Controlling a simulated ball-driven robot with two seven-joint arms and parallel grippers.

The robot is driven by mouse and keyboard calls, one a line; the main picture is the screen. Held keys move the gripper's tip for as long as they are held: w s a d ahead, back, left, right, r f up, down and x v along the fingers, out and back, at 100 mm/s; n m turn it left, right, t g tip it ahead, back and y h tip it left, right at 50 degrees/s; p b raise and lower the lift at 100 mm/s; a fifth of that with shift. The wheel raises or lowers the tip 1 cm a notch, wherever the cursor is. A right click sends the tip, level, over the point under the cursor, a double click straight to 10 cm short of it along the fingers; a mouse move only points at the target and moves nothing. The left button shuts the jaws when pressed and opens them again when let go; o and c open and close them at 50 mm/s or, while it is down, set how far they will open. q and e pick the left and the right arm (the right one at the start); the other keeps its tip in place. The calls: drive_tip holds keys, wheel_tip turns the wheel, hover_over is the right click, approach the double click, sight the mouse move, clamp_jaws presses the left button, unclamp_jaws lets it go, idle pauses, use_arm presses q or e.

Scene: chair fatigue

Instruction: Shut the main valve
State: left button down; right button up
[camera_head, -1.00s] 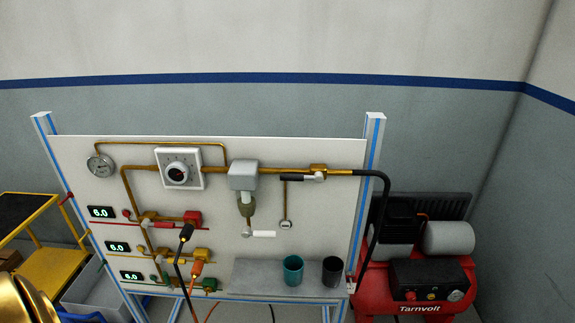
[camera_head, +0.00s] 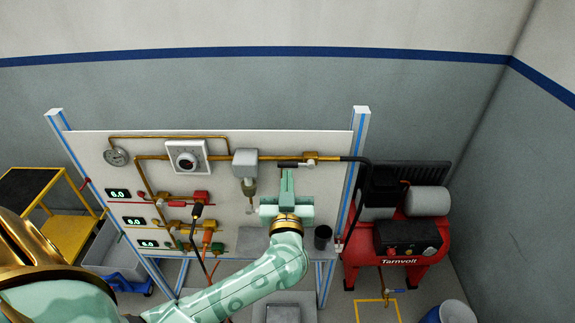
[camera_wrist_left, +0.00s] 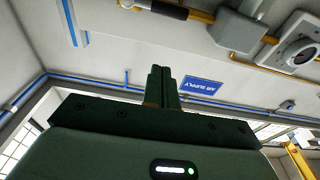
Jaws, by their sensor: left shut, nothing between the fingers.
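The main valve (camera_head: 311,157) appears to be the brass valve on the pipe at the panel's upper right, by the black hose. Its dark lever (camera_head: 289,164) lies level along the pipe, pointing left. In the left wrist view, the lever (camera_wrist_left: 163,9) shows at the top edge, partly cut off. My left gripper (camera_head: 287,173) is shut and empty, fingers pointing up just below the lever. A gap shows between fingertips and lever in the left wrist view; whether they touch is hard to tell from the head. My right gripper is not in view.
A grey regulator box (camera_head: 245,163) and a white dial (camera_head: 187,158) sit left of the valve. A dark cup (camera_head: 322,238) stands on the panel's shelf. A red compressor (camera_head: 392,232) is to the right, a yellow cart (camera_head: 70,234) to the left.

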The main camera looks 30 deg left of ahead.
use_arm(q)
drive_tip(key=r, duration=0.1)
hover_over(287, 167)
drive_tip(key=f, duration=0.2)
drive_tip(key=f+b, duration=0.1)
drive_tip(key=shift+s+d+f, duration=0.25)
drive_tip(key=shift+s+d, duration=0.1)
drive_tip(key=shift+s, duration=0.05)
drive_tip(key=shift+s+a+f+n, duration=0.1)
drive_tip(key=shift+f+n, duration=0.3)
drive_tip(key=shift+n, duration=0.3)
drive_tip(key=shift+f, duration=0.1)
drive_tip(key=w+d+f+n+g+b, duration=0.1)
drive_tip(key=d+f+n+b, duration=0.1)
drive_tip(key=n, duration=0.7)
drive_tip(key=w+d+f+n+g+y+b, duration=0.1)
drive_tip(key=f+n+b, duration=0.1)
drive_tip(key=f+n, duration=0.3)
drive_tip(key=shift+w+d+f+n+g, duration=0.2)
drive_tip(key=shift+d+f+n+g, duration=0.15)
drive_tip(key=shift+n, duration=1.95)
